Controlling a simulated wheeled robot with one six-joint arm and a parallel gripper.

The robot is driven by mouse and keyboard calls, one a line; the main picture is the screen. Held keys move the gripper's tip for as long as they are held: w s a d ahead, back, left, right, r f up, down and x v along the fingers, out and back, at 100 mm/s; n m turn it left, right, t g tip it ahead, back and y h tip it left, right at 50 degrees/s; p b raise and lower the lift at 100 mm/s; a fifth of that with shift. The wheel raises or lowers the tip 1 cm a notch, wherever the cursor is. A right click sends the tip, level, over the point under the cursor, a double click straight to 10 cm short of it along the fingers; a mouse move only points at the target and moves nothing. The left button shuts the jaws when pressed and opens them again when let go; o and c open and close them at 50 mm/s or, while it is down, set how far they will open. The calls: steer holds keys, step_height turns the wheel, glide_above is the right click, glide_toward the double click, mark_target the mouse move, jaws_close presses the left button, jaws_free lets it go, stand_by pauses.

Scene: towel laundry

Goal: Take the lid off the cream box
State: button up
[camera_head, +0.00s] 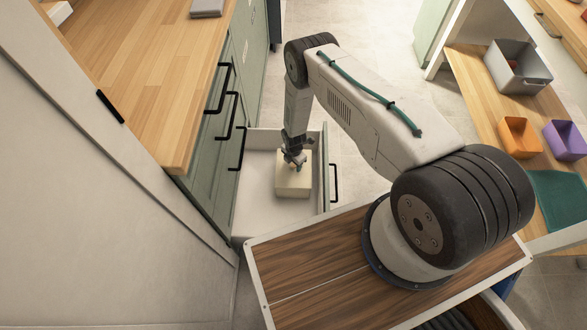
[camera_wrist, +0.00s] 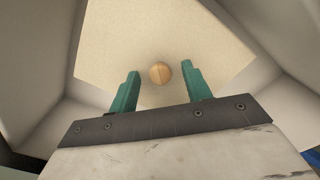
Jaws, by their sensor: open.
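The cream box (camera_head: 294,187) sits inside an open white drawer, with its lid closed on top as far as I can see. In the wrist view the cream lid (camera_wrist: 120,50) fills the middle, and a round wooden knob (camera_wrist: 160,73) stands on it. My gripper (camera_head: 296,163) is over the box in the head view and hides part of the lid. In the wrist view the green fingertips of my gripper (camera_wrist: 159,67) are apart, one on each side of the knob, with a gap on both sides. I cannot tell how high the fingertips are above the lid.
Green cabinet fronts (camera_head: 218,130) with black handles are on the left, under a wooden counter (camera_head: 140,70). At right, a wooden table holds a grey bin (camera_head: 517,75), an orange bin (camera_head: 517,140) and a purple bin (camera_head: 566,141).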

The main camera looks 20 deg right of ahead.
steer(key=c, duration=1.1)
jaws_close()
steer(key=shift+r, duration=0.1)
